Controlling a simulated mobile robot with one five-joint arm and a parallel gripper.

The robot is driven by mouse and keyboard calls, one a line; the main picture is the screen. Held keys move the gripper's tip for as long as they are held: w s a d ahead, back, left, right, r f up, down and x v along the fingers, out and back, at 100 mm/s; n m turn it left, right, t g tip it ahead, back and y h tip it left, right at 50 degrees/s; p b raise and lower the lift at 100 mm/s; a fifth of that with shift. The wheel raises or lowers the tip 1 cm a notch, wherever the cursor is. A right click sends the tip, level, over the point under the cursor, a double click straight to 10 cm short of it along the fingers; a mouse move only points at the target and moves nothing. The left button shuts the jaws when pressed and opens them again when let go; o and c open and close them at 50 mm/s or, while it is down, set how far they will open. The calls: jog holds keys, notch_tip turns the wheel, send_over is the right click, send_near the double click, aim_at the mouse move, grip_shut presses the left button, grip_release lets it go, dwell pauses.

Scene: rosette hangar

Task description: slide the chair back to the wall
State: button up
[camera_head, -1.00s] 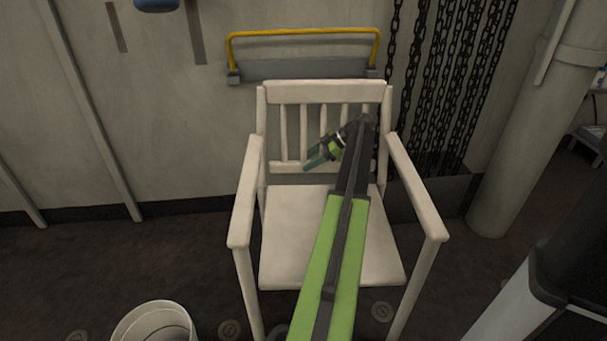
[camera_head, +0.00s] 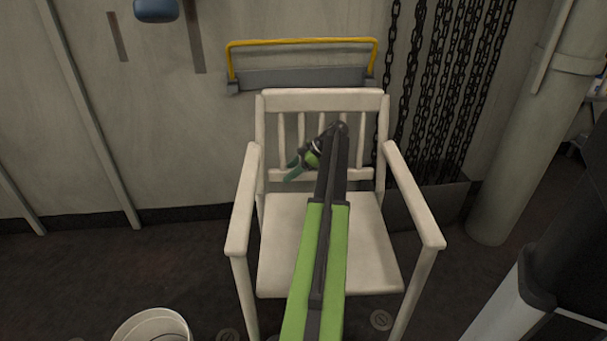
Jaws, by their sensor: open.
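The white wooden armchair (camera_head: 377,262) stands upright on the dark floor, facing me, with its slatted back toward the wall (camera_head: 300,18). A gap between chair and wall cannot be judged exactly; the back's top rail overlaps the wall's lower part in the picture. My gripper (camera_head: 292,170) is open and empty, in front of the chair's back slats and above the seat. It points down and left. I cannot tell whether it touches the slats. My green and black arm hides part of the seat and some slats.
A yellow rail on a grey bracket (camera_head: 302,78) is on the wall behind the chair. Black chains (camera_head: 455,90) hang at right into a dark bin (camera_head: 440,203), beside a thick pillar (camera_head: 520,140). A white bucket (camera_head: 150,325) stands at front left.

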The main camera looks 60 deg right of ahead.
aim_at(271, 181)
jog(key=w+a, duration=0.2)
jog(key=w, duration=0.1)
jog(key=shift+b+x, duration=0.75)
jog(key=shift+x, duration=0.05)
jog(key=shift+w+a+f+b, duration=0.1)
jog(key=shift+w+f+b, duration=0.25)
jog(key=shift+w+f, duration=0.15)
jog(key=shift+s, duration=0.1)
grip_shut()
dwell(0.3)
